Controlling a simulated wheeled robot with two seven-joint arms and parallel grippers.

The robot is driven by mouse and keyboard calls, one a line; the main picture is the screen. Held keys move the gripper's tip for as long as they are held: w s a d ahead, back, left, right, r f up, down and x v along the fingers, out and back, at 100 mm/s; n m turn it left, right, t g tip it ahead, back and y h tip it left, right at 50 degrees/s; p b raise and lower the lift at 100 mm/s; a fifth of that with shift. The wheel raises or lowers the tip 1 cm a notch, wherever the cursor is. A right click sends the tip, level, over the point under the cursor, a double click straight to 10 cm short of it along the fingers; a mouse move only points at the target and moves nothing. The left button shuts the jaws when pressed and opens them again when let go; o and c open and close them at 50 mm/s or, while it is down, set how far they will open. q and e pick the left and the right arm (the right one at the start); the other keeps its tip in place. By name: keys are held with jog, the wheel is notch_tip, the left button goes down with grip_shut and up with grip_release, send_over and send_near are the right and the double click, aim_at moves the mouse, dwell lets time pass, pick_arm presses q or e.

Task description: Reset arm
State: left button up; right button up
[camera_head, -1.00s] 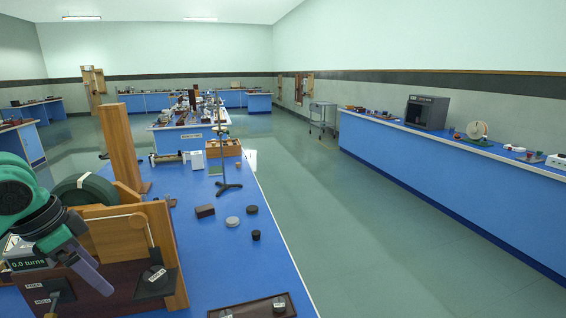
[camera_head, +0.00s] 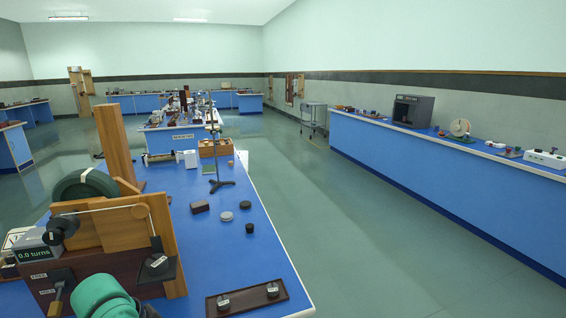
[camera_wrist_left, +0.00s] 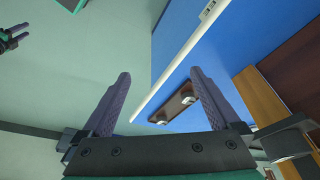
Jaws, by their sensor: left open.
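My left arm's teal link (camera_head: 105,296) shows at the bottom left of the head view, in front of the wooden winding stand (camera_head: 140,235). Its fingers are out of sight there. In the left wrist view my left gripper (camera_wrist_left: 160,73) has its two purple fingers wide apart with nothing between them. Beyond them lie the bench edge and the floor. A dark and purple gripper (camera_wrist_left: 10,38), which looks like my right one, is partly cut off at the left edge of the left wrist view. Its jaw state is unclear.
The stand carries a green wheel (camera_head: 86,186), a crank knob (camera_head: 60,229) and a display (camera_head: 38,253) reading 0.0 turns. A brown tray (camera_head: 240,304) with two weights lies at the bench's front edge; it also shows in the left wrist view (camera_wrist_left: 178,97). The right aisle is clear.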

pick_arm(q)
jog(key=s+d+f+n+t+y, duration=0.1)
jog(key=s+d+f+n, duration=0.3)
jog(key=s+f, duration=0.65)
jog(key=s+a+f+n+g, duration=0.1)
jog(key=s+f, duration=0.1)
jog(key=f, duration=0.9)
jog(key=s+f, duration=0.3)
jog(key=f, duration=0.9)
jog(key=s+a+f+g, duration=0.1)
jog(key=s+a+f, duration=0.2)
jog(key=s+f, duration=0.9)
jog(key=s, duration=0.3)
jog(key=shift+s+f+g+y, duration=0.3)
jog(key=shift+s+y, duration=0.05)
jog(key=shift+y, duration=0.05)
